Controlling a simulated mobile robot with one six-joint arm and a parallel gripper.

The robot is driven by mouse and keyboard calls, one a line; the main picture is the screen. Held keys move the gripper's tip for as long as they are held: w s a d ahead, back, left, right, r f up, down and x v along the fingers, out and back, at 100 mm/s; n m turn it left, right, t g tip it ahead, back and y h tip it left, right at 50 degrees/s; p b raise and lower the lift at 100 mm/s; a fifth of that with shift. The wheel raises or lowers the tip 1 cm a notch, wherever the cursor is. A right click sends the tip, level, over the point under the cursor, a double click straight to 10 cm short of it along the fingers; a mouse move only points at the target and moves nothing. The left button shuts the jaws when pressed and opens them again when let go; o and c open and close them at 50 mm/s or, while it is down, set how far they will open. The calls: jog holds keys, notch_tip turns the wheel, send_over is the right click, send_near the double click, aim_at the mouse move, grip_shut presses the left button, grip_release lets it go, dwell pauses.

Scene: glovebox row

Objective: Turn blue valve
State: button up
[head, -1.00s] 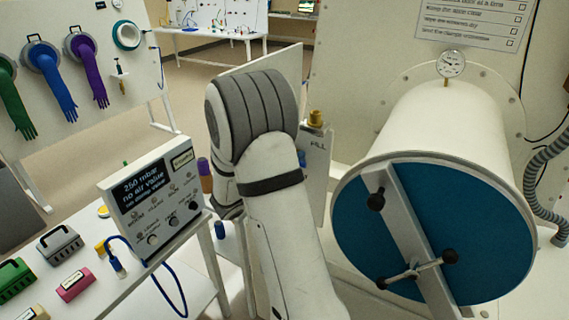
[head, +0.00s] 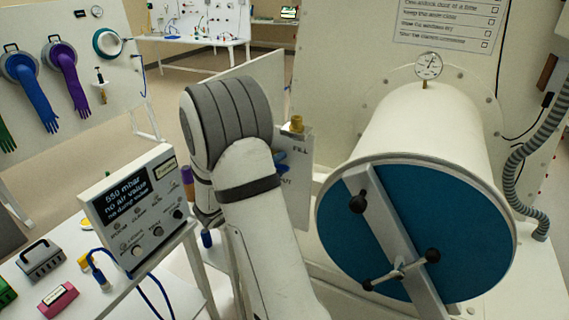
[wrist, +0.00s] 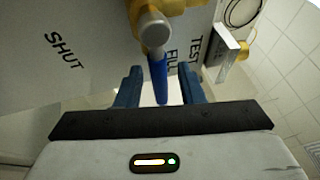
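The blue valve's lever (wrist: 159,78) hangs from a grey pivot on a brass-coloured body (wrist: 182,6) in the wrist view. My gripper (wrist: 160,88) is open. Its two blue fingers stand either side of the lever, with a gap showing on each side. The panel behind carries the words SHUT, TEST and FILL; the lever lies near FILL. In the head view, a bit of blue (head: 281,160) shows on the valve panel (head: 300,190) beside my arm.
A control box (head: 135,205) reads 550 mbar. A large white cylinder with a blue door (head: 400,235) and a gauge (head: 428,66) on top stands at right. A table (head: 105,290) with cases and a blue cable is at lower left. Gloves hang at upper left.

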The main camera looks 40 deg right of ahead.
jog(key=shift+a, duration=0.1)
jog(key=b+v, duration=0.2)
jog(key=v, duration=0.5)
jog(key=shift+a, duration=0.4)
dwell(0.4)
